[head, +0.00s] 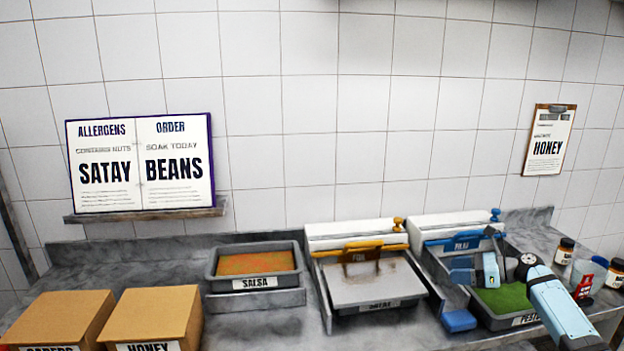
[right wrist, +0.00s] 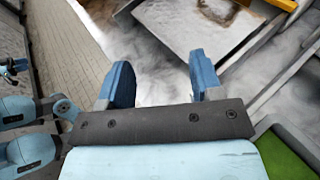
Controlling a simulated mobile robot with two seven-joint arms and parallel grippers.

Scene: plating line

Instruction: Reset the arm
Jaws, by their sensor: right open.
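My right arm reaches in from the lower right in the head view. Its light-blue gripper (head: 459,296) has two dark-blue fingers set apart and nothing visible between them. It is over the left side of the tray of green filling (head: 507,298), near the front of the counter. In the right wrist view, the open fingers (right wrist: 162,78) point towards the grey counter and a tray edge, with an empty gap between them. I cannot tell whether a finger touches the tray. My left gripper does not show in the head view.
A salsa tray (head: 254,265), a grey-covered tray (head: 369,284) with a yellow handle, and two cardboard boxes (head: 155,317) (head: 60,315) line the counter. A tiled wall closes the back.

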